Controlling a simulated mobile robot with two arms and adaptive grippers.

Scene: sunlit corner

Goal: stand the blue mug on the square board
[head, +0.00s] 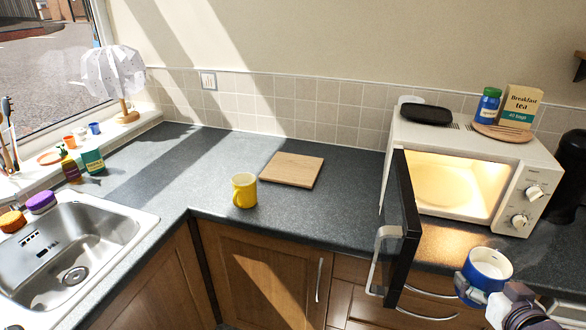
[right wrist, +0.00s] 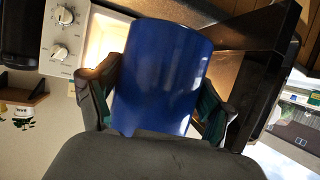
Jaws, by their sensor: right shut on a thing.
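The blue mug (head: 484,274) is held up at the lower right of the head view, in front of the microwave and counter edge. My right gripper (head: 494,292) is shut on it. In the right wrist view the blue mug (right wrist: 163,80) fills the middle, with a finger on either side. The square board (head: 292,170) is a light wooden slab lying flat on the dark counter, left of the microwave. Its top is bare. My left gripper is not in view.
A yellow mug (head: 244,190) stands just left of the board, near the counter's front edge. The microwave (head: 540,153) has its dark door (head: 404,225) swung open, projecting past the counter between the blue mug and the board. A sink (head: 75,245) is at left.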

